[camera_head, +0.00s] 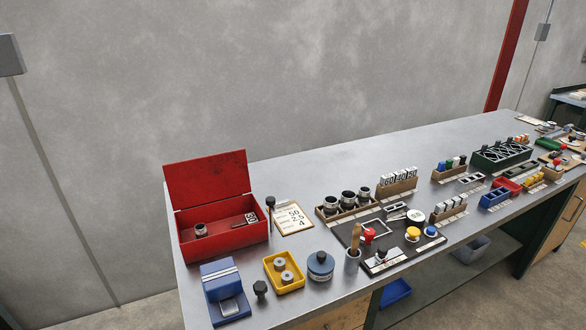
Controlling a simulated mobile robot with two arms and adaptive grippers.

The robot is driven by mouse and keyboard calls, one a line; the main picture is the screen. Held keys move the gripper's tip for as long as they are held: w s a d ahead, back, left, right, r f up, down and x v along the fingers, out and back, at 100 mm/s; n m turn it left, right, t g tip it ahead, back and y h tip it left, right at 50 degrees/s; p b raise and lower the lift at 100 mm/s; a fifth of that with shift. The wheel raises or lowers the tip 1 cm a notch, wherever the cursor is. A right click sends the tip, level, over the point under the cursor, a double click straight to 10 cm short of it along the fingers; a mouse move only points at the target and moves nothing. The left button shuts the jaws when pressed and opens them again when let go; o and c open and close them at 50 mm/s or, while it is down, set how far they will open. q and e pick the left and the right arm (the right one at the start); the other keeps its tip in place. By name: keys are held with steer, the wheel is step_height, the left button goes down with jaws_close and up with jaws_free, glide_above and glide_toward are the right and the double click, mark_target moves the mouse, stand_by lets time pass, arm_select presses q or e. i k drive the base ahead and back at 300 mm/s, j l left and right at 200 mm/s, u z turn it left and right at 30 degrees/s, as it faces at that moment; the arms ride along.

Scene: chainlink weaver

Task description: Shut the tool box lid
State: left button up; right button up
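The red tool box (226,240) stands at the left end of the metal workbench, against its back edge. Its lid (207,179) is open and stands upright, tilted slightly back. Inside the box lie a small metal ring-shaped part (201,230) and a tag with dark numbers (250,218). Neither of my grippers shows in the head view.
A clipboard (293,217) and a dark upright tool (270,207) stand close right of the box. In front are a blue device (222,281), a yellow tray (297,284) and a blue round container (320,266). The bench's back strip (330,165) is clear.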

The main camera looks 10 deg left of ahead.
mark_target(192, 182)
steer(key=k+j+z, duration=0.1)
steer(key=j+z, duration=0.35)
steer(key=k+j+z, duration=0.15)
steer(key=j+z, duration=0.15)
steer(key=z, duration=0.15)
steer(key=k+j+z, duration=0.2)
steer(key=z, duration=0.25)
steer(key=k+j+z, duration=0.2)
steer(key=z, duration=0.25)
steer(key=k+j+z, duration=0.15)
steer(key=z, duration=0.35)
steer(key=k+j+z, duration=0.15)
steer(key=z, duration=0.35)
steer(key=k+j+z, duration=0.15)
steer(key=z, duration=0.35)
steer(key=k+z, duration=0.2)
steer(key=z, duration=0.3)
steer(key=k+j+z, duration=0.2)
steer(key=k+z, duration=0.75)
steer(key=k, duration=0.15)
steer(key=k+u, duration=0.45)
steer(key=k+j+u, duration=0.15)
steer(key=u, duration=0.3)
steer(key=k+j+u, duration=0.4)
steer(key=i+l, duration=0.05)
steer(key=l, duration=0.05)
